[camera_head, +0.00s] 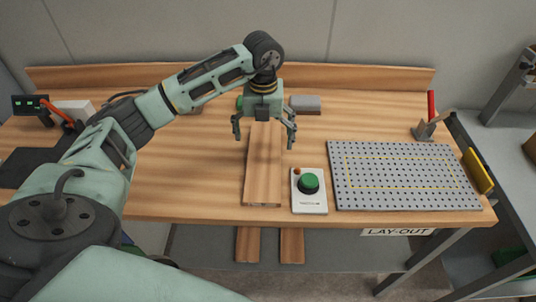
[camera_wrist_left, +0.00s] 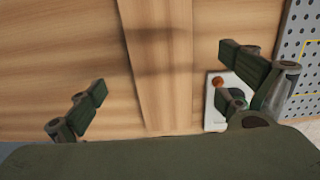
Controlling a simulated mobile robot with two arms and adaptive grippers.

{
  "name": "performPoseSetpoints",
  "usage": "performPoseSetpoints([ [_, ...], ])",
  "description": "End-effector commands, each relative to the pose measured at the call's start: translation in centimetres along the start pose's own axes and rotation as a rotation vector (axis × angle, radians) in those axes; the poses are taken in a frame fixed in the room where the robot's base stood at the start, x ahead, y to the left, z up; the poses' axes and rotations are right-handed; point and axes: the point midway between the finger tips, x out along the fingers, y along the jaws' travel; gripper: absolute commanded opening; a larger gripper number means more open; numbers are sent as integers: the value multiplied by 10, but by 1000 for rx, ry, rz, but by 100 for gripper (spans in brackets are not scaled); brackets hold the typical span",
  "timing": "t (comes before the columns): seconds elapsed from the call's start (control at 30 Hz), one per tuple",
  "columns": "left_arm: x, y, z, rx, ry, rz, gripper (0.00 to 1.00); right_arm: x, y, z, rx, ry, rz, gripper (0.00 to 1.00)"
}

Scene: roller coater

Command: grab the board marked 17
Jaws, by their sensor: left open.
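A long wooden board (camera_head: 263,170) lies on the wooden workbench and runs from beneath my left gripper to the front edge. No number can be read on it. My left gripper (camera_head: 264,138) is open and empty above the board's far part, with one finger on each side of it. In the left wrist view the board (camera_wrist_left: 163,70) runs between the open fingers of the gripper (camera_wrist_left: 160,85). I cannot tell the exact height of the fingers above the bench. My right gripper is not in view.
A control box with a green button (camera_head: 309,191) stands just right of the board. A perforated grey plate (camera_head: 400,177) lies further right, with a red-handled clamp (camera_head: 430,118) behind it. A grey block (camera_head: 305,104) lies behind the gripper.

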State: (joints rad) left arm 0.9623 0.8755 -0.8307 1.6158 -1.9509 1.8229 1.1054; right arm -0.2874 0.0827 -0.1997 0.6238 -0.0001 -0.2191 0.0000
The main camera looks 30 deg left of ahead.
Motion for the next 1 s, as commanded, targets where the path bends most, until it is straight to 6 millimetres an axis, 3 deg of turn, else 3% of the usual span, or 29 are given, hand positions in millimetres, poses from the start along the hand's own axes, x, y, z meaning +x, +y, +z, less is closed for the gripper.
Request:
performPoseSetpoints([
  [0.33, 44, -3, -3, 4, 6, -2, 96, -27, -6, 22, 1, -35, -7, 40],
  [0.5, 63, -4, -3, 6, 4, -4, 96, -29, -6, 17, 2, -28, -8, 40],
  [0.73, 66, -4, -2, 7, 2, -6, 96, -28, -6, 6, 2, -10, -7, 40],
  [1.0, 65, -4, -2, 6, 2, -6, 73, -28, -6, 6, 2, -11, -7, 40],
])
